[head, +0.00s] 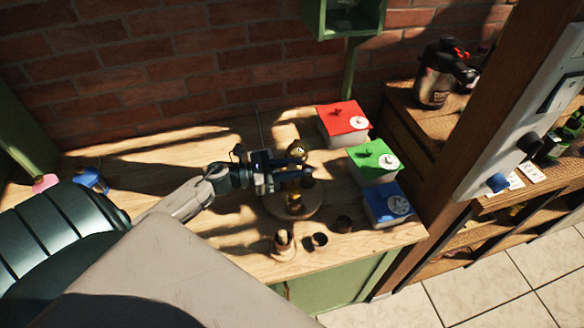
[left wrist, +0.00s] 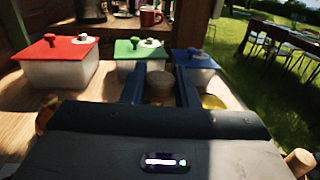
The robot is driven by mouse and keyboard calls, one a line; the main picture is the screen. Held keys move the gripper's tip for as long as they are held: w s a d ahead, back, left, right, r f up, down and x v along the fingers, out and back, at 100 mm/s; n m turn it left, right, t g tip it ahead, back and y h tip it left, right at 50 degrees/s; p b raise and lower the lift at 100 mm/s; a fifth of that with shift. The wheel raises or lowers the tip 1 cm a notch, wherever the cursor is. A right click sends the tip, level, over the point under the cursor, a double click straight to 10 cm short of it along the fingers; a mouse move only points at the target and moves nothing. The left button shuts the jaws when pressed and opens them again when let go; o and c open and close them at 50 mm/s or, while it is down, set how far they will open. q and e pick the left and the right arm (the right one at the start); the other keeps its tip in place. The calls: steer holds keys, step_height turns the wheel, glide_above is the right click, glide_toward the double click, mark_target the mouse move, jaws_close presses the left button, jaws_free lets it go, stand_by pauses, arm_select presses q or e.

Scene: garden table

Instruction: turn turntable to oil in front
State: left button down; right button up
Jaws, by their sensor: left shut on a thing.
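The round wooden turntable (head: 275,207) stands on the garden table, partly hidden under my left gripper. An amber vessel (head: 294,204) stands at its front edge, and another golden one (head: 296,150) at its back. A darker item shows at its right side. I cannot tell which is the oil. My left gripper (head: 301,176) is over the turntable, its fingers pointing right. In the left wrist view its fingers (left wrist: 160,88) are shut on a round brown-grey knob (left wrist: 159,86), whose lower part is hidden. A yellow top (left wrist: 213,102) shows right of the fingers. My right gripper is not in view.
Lidded boxes in red (head: 343,119), green (head: 373,159) and blue (head: 386,202) stand right of the turntable. The wooden table (head: 130,165) is largely clear at left.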

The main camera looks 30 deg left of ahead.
arm_select(q)
steer(key=shift+s+n+t+y+b, duration=0.1)
steer(key=shift+n+t+y+b, duration=0.3)
steer(key=shift+n+t+y, duration=0.5)
steer(key=shift+y, duration=0.3)
steer(key=c, duration=1.2)
jaws_free()
steer(key=shift+o, duration=0.2)
